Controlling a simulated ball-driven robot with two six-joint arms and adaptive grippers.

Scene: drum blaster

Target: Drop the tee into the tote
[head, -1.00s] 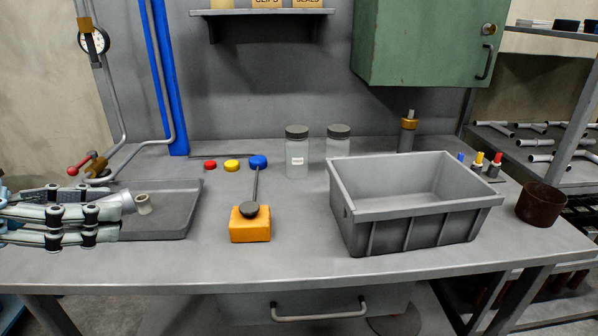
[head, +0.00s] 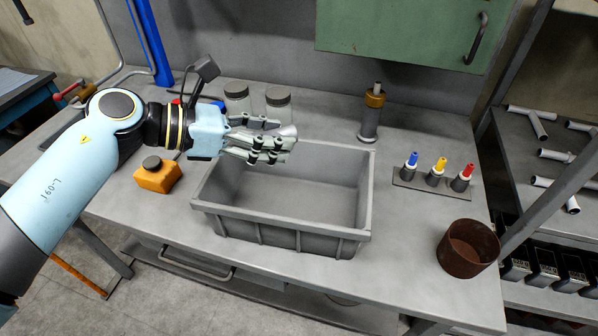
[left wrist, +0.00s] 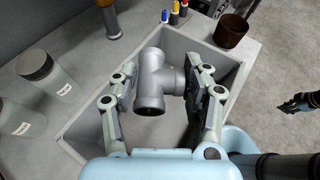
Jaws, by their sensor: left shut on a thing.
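The tee is a grey pipe fitting with three openings. Its pale end (head: 288,132) shows at the fingertips in the head view, and the left wrist view shows its body (left wrist: 153,80) clearly. My left gripper (head: 272,142) is shut on it; its fingers (left wrist: 163,85) are on both sides of the tee. The grey tote (head: 285,228) stands open on the bench, and no contents show in its visible interior. The tee is held above the tote, toward its back edge in the head view. What seems to be my right gripper (left wrist: 297,103) shows small at the wrist view's right edge; its jaws are unclear.
A rack of coloured-tip bottles (head: 435,180) and a rusty brown pot (head: 468,248) are to the right. Bench space lies between tote and pot.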

